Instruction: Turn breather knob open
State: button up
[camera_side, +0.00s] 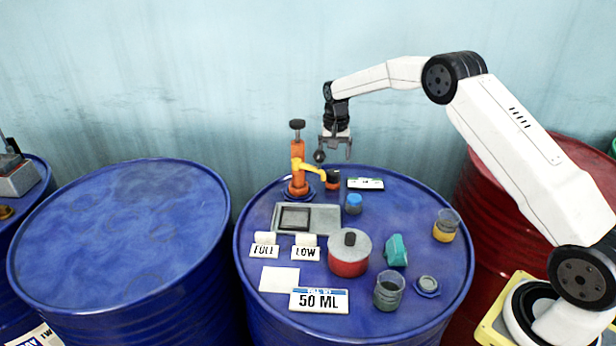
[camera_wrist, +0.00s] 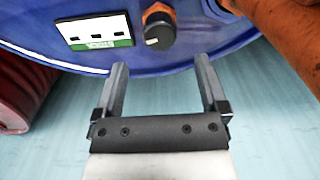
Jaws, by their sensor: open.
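The breather knob (camera_wrist: 159,30) is a dark round knob with a pale pointer mark and an orange base, on the blue drum top in the wrist view. In the side view the knob (camera_side: 332,177) stands right of the orange pump. A white and green label plate (camera_wrist: 98,30) with dark marks lies beside the knob; the same plate (camera_side: 365,183) shows in the side view. My gripper (camera_wrist: 160,72) is open and empty, its fingertips apart from the knob. In the side view my gripper (camera_side: 334,155) hangs above the far part of the drum, over the knob area.
The orange pump (camera_side: 298,165) with a yellow spout stands close left of the knob. The blue drum (camera_side: 450,270) also bears a red pot (camera_side: 349,262), FULL and LOW cards (camera_side: 305,253), a 50 ML sign (camera_side: 319,300) and glass cups (camera_side: 389,292). The left drum top (camera_side: 120,225) is bare.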

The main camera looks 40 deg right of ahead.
aim_at(334, 172)
jog(key=shift+r, duration=0.8)
jog(key=n, duration=0.4)
jog(key=shift+s+n, duration=0.1)
jog(key=shift+n, duration=0.3)
jog(key=n, duration=0.4)
jog(key=shift+r, duration=0.1)
jog(key=shift+f, duration=3.85)
